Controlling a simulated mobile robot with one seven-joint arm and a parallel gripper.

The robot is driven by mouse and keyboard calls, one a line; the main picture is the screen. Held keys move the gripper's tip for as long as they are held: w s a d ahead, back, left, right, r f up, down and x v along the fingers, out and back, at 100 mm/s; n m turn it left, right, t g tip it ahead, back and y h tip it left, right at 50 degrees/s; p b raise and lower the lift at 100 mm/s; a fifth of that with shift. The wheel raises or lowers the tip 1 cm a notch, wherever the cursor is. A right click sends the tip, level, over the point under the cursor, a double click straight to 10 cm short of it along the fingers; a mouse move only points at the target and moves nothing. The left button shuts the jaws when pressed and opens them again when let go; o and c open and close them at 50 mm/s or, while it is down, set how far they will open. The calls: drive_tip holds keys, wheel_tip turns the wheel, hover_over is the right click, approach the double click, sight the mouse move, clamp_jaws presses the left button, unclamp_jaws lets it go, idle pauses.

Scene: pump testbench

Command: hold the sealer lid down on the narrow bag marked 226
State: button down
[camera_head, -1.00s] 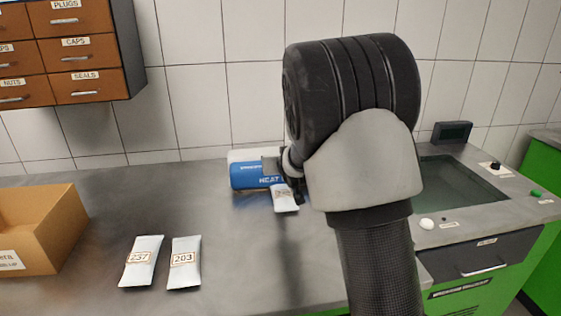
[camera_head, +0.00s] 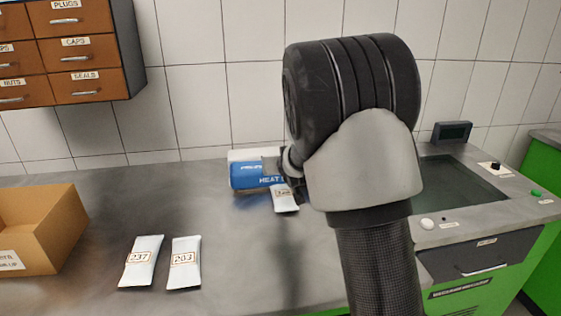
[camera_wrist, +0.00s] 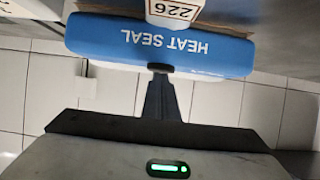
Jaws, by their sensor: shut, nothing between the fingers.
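The sealer's blue lid marked HEAT SEAL (camera_head: 245,176) is at the back of the bench. It also fills the upper part of the wrist view (camera_wrist: 105,40), with its lettering upside down. The narrow bag marked 226 (camera_head: 286,202) sticks out from the lid's front edge, and its label shows at the top of the wrist view (camera_wrist: 174,10). The rest of the bag is hidden. My gripper (camera_wrist: 160,72) is shut and empty, its fingertips at the lid's rear edge in the wrist view. I cannot tell whether they touch it. My arm hides much of the gripper in the head view.
White bags marked 237 (camera_head: 141,262) and 203 (camera_head: 184,262) lie at the front of the bench. A cardboard box (camera_head: 45,228) stands at the left. A brown drawer cabinet (camera_head: 75,58) hangs on the tiled wall. The bench middle is clear.

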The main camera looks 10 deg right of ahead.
drive_tip(key=shift+s+a+f, duration=0.15)
drive_tip(key=shift+s+f, duration=0.15)
drive_tip(key=shift+f, duration=0.5)
drive_tip(key=shift+w+r+p, duration=0.1)
drive_tip(key=shift+r+p, duration=0.2)
drive_tip(key=shift+r, duration=0.2)
drive_tip(key=w+r+p+v, duration=0.1)
drive_tip(key=r+p+v, duration=0.1)
drive_tip(key=v, duration=0.9)
drive_tip(key=shift+s, duration=0.25)
drive_tip(key=shift+r, duration=0.1)
